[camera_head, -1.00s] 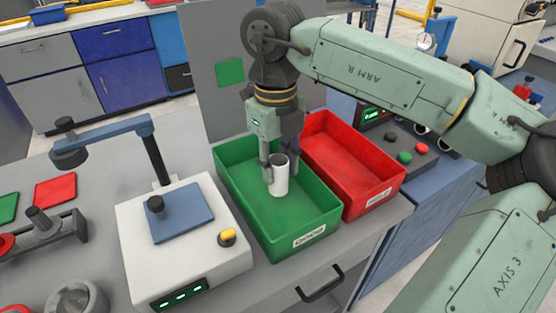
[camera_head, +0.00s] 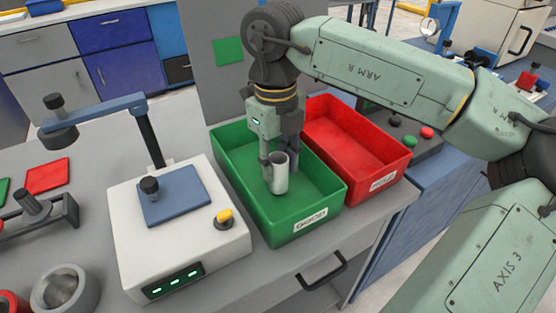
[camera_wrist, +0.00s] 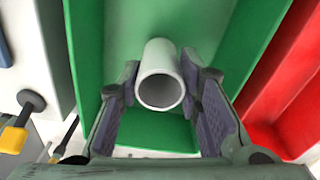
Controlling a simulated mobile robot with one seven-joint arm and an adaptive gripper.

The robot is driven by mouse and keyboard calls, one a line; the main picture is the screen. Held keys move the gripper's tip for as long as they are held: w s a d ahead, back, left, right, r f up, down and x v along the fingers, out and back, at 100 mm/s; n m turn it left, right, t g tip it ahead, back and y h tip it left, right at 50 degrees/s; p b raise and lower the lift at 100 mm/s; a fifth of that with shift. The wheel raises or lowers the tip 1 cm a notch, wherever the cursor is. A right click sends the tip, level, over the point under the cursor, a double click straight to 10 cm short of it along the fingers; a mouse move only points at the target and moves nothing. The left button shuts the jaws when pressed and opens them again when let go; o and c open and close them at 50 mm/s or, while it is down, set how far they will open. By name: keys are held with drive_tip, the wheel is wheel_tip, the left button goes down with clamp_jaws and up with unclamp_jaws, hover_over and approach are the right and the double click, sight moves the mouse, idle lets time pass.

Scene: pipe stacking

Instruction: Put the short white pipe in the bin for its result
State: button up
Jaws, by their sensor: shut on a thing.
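The short white pipe (camera_head: 280,176) is held upright between the fingers of my gripper (camera_head: 278,158), over the inside of the green bin labelled GOOD (camera_head: 310,224). The wrist view shows the pipe (camera_wrist: 160,85) with its open end toward the camera, between the two finger pads of my gripper (camera_wrist: 163,95). The green bin's floor (camera_wrist: 140,25) shows behind it. I cannot tell whether the pipe's lower end touches the bin floor. The red bin (camera_head: 383,185) stands right beside the green one, with its label hard to read.
A white test device (camera_head: 190,250) with green lit displays and a yellow button (camera_head: 224,215) stands left of the green bin. A blue overhanging arm (camera_head: 95,112) rises behind it. A control box with buttons (camera_head: 410,140) sits beyond the red bin.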

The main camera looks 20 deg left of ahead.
drive_tip(key=shift+f+b, duration=0.6)
idle(0.3)
drive_tip(key=o, duration=1.2)
drive_tip(key=shift+r, duration=0.1)
wheel_tip(320, 180, up, 12)
drive_tip(key=shift+w+a+f, duration=0.1)
drive_tip(key=shift+a, duration=0.05)
